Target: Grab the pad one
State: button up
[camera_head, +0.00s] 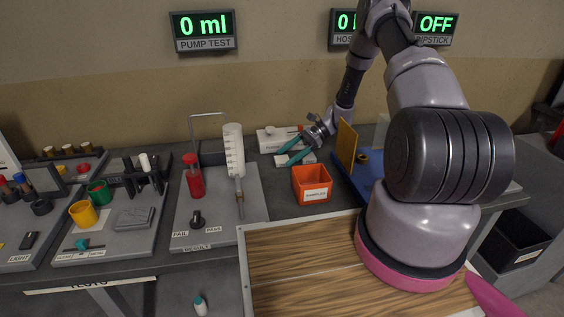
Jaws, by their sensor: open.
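My gripper (284,158) has two teal fingers, spread apart and empty, pointing left and down. It is over the low white labelled boards (279,133) at the back of the bench, behind the orange bin (311,185). I cannot tell whether the fingers touch anything there. A flat grey pad-like piece (134,217) lies on a grey board at the left, well away from my gripper. No readable label shows which thing is the pad.
The orange bin is labelled SAMPLES. An upright yellow panel (346,145) stands on a blue base (362,187) at its right. A board with a red bottle (193,176) and white cylinder (234,150) is left. Yellow (83,214) and green (98,192) cups stand further left.

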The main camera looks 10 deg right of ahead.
jog(key=shift+s+a+f, duration=0.1)
jog(key=shift+a+f, duration=0.1)
jog(key=shift+a, duration=0.2)
jog(key=c, duration=1.2)
jog(key=shift+o, duration=0.2)
